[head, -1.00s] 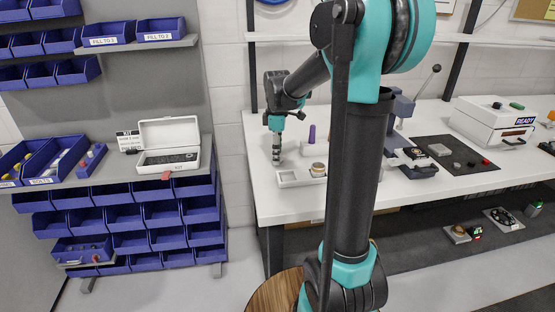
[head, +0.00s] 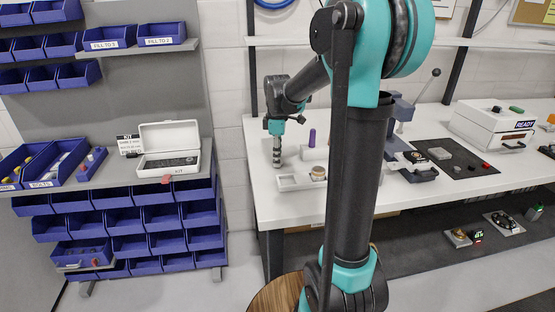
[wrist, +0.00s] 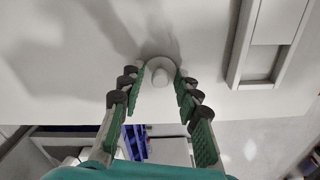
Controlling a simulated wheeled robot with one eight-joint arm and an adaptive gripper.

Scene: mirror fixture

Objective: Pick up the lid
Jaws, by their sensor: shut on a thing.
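The lid (wrist: 160,72) is a small, pale, round piece with a raised knob. It shows in the wrist view between the ends of my fingers, over the white tabletop. My gripper (wrist: 161,80) has its green-padded fingers shut on it. In the head view my gripper (head: 277,163) points straight down at the left end of the workbench, just behind the pale tray. The lid is too small to make out there, and I cannot tell whether it touches the table.
The pale tray (head: 289,182) with a round piece (head: 318,172) lies close in front. A purple-topped peg (head: 312,138) stands just behind right. A press fixture (head: 412,165) and a white READY box (head: 490,122) are farther right. Blue bins (head: 120,220) fill the left rack.

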